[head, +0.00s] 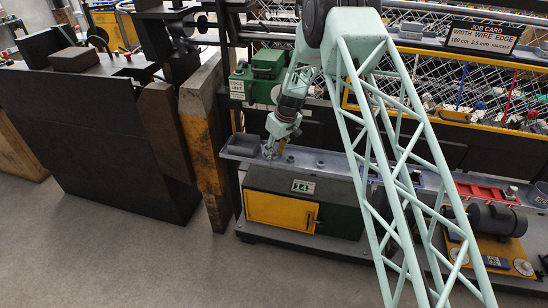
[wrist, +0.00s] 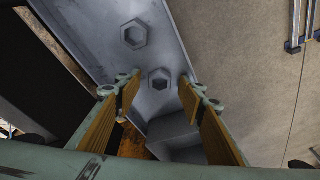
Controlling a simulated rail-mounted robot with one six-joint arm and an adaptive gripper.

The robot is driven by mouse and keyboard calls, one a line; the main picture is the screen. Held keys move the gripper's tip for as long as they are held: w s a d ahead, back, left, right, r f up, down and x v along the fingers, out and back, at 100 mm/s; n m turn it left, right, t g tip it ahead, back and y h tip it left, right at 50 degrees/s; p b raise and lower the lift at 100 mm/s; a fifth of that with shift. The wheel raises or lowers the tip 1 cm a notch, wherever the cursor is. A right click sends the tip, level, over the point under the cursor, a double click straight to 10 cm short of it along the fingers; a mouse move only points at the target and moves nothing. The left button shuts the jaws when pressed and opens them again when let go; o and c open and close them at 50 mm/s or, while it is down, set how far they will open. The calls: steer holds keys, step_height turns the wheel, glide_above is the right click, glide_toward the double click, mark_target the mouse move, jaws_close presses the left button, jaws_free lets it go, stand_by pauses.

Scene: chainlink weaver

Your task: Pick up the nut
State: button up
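My gripper (wrist: 159,84) is open in the wrist view, its two tan-padded fingers pointing down at a grey metal ledge. A grey hexagonal nut (wrist: 160,76) with a dark hole lies flat on the ledge, in line with the gap between the fingertips. I cannot tell whether the fingertips are level with it or above it. A second similar nut (wrist: 134,34) lies farther up the ledge, beyond the fingertips.
A green machine unit (head: 261,77) stands behind. A yellow-and-green cabinet (head: 284,209) is below the ledge. A red tray (head: 488,193) and a motor (head: 497,219) are at right.

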steer(key=c, duration=1)
steer(key=shift+d+r, duration=0.1)
steer(key=shift+s+d+r, duration=0.1)
steer(key=shift+d+r, duration=0.45)
steer(key=shift+r, duration=0.05)
steer(key=d+r, duration=0.2)
steer(key=d, duration=0.2)
steer(key=s+d+r, duration=0.1)
steer(key=d+r, duration=0.1)
steer(key=d, duration=0.2)
steer(key=s+d+r, duration=0.1)
steer(key=d+r, duration=0.1)
steer(key=d, duration=0.2)
steer(key=shift+s+d+r+p, duration=0.25)
steer(key=shift+r+p, duration=0.05)
steer(key=shift+r, duration=0.05)
